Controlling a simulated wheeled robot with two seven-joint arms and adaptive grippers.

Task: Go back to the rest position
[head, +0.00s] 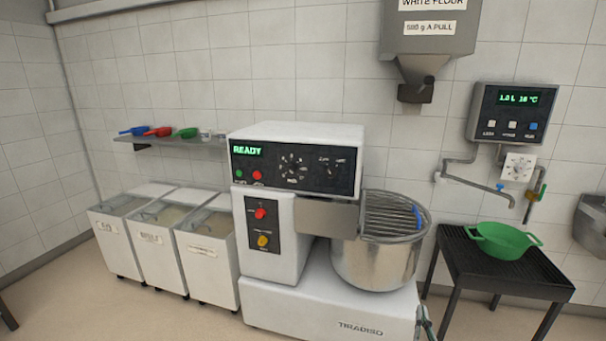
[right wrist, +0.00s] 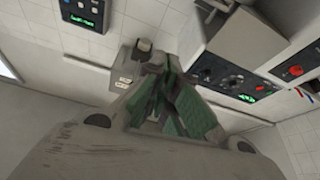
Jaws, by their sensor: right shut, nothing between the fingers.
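My right gripper (right wrist: 171,72) shows in the right wrist view, its dark, green-padded fingers closed together at the tips with nothing between them. In the head view only a small dark piece shows at the bottom edge, beside the mixer's right base corner; I cannot tell clearly what it is. My left gripper is in neither view. A white mixer (head: 265,215) stands in the middle, its display reading READY. Its steel bowl (head: 375,265) sits under a wire guard (head: 392,216).
A green bowl (head: 502,242) stands on a black table (head: 470,268) at right, below a water panel (head: 515,113). A flour hopper (head: 428,45) hangs above. Several white bins (head: 207,262) stand left, under a shelf (head: 175,139) with blue, red and green scoops. Floor shows at lower left.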

